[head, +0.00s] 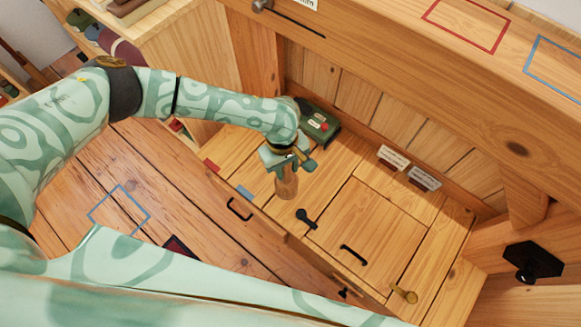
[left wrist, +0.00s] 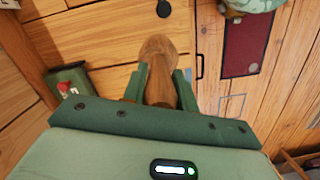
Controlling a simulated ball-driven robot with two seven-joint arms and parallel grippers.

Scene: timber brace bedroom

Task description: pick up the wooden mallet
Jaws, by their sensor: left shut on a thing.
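The wooden mallet (head: 287,184) is a brown wooden piece under my left gripper (head: 286,160) in the head view, over the pale timber bench top. In the left wrist view the mallet (left wrist: 157,50) runs between the two green fingers of my left gripper (left wrist: 161,75), with its rounded end past the fingertips. The left gripper is shut on it. The gripper hides the rest of the mallet in the head view. I cannot tell whether its lower end touches the bench. My right gripper is not in view.
A dark green box (head: 318,122) with a red part stands just behind the gripper. A black latch (head: 307,218), a black handle (head: 353,255) and a brass latch (head: 404,294) are on the bench top. Two small labelled cards (head: 424,178) lie along the back wall.

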